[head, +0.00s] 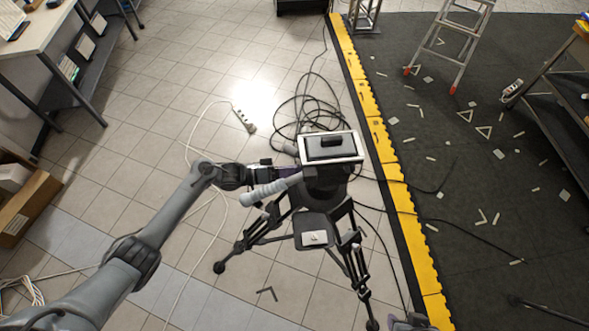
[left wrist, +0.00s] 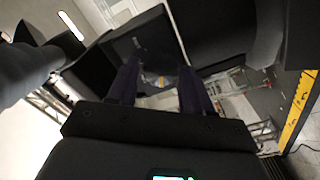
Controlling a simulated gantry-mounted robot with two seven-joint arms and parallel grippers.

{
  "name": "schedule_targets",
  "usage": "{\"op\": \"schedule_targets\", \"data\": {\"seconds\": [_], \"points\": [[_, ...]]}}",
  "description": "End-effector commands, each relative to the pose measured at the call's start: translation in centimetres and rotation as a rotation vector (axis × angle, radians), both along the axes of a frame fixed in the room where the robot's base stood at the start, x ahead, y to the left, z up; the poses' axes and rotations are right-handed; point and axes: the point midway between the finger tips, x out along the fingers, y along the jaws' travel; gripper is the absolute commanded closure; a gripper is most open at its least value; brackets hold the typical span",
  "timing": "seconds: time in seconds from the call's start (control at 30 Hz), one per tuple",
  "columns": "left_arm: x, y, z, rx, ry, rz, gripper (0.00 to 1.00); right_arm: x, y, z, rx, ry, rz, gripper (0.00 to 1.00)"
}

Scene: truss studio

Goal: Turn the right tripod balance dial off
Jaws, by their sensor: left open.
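The tripod (head: 320,217) stands on the tiled floor, its black legs spread. Its head carries a dark block in a pale-rimmed top plate (head: 358,155), and a grey handle (head: 268,191) sticks out to the left. My left gripper (head: 283,172) is at the left side of the head, just above the handle. In the left wrist view its two dark purple fingers (left wrist: 158,86) are apart, with a dark flat surface beyond them and nothing clearly held. I cannot make out the balance dial or its setting. A grey-purple part at the bottom edge may be my right gripper (head: 410,322), mostly cut off.
Black cables (head: 310,108) lie coiled behind the tripod, near a power strip (head: 244,121). A yellow edge strip (head: 378,130) borders a dark mat with scattered pieces and a ladder (head: 447,45). A shelf table (head: 40,30) stands at upper left. Tiles left of the tripod are mostly clear.

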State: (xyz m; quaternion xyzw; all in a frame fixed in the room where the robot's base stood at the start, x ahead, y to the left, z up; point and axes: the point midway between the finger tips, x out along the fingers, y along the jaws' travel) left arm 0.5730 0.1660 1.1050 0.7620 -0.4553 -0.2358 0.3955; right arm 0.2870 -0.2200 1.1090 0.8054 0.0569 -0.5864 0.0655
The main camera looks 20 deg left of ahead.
Motion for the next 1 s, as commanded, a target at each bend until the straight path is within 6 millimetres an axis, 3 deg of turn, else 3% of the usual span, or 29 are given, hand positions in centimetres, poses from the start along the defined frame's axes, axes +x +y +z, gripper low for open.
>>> {"op": "schedule_targets", "data": {"seconds": [0.6,1.0], "points": [[-4.3,7.9,-0.2,0.001,0.002,0.0,0.5,0.0,0.1,-1.6,0.005,0.0,-0.004,0.57],[-5.0,9.3,0.0,0.0,0.0,0.0,0.5,0.0,0.2,-1.8,0.009,0.0,-0.006,0.57]]}}
